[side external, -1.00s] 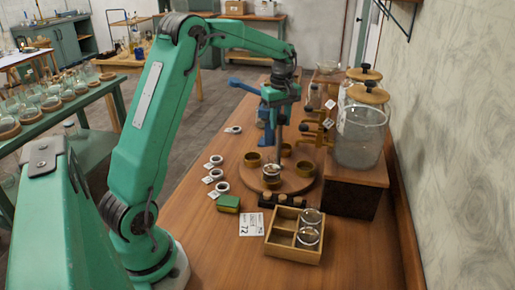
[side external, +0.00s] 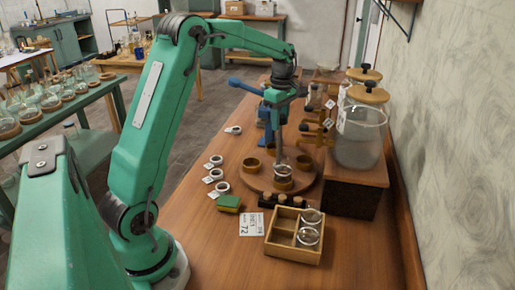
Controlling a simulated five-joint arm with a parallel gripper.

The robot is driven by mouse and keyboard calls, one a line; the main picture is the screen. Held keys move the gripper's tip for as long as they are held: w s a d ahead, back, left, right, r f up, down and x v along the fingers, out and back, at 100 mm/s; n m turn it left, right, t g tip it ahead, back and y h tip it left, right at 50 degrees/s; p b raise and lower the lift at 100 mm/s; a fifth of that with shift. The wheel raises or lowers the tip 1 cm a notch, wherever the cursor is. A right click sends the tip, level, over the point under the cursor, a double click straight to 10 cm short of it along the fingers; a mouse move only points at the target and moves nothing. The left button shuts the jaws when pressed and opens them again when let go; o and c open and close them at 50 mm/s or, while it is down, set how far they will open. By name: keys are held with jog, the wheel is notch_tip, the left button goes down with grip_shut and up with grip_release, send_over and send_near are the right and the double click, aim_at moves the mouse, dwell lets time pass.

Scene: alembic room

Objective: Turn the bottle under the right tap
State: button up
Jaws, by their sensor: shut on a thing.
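A round wooden turntable (side external: 254,184) stands on the bench, with several brass ring seats around it. A small clear glass bottle (side external: 283,171) stands upright in its front seat, a little right of the middle. My gripper (side external: 278,108) is above the turntable and shut on what looks like its thin upright post (side external: 278,145); the jaws are small and partly hidden. Brass taps with dark knobs (side external: 326,124) stick out from the right, beside the big glass jars. The bottle is toward the near side, not visibly below a tap.
A large lidded glass jar (side external: 360,138) stands on a dark wooden block (side external: 352,196). A wooden crate (side external: 280,249) holding glass jars, a green block (side external: 229,202), a card (side external: 250,225) and tagged rings (side external: 222,187) lie nearer.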

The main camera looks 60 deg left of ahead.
jog(key=n, duration=0.5)
dwell(0.3)
jog(key=o, duration=1.7)
jog(key=shift+c, duration=0.4)
jog(key=shift+r, duration=0.1)
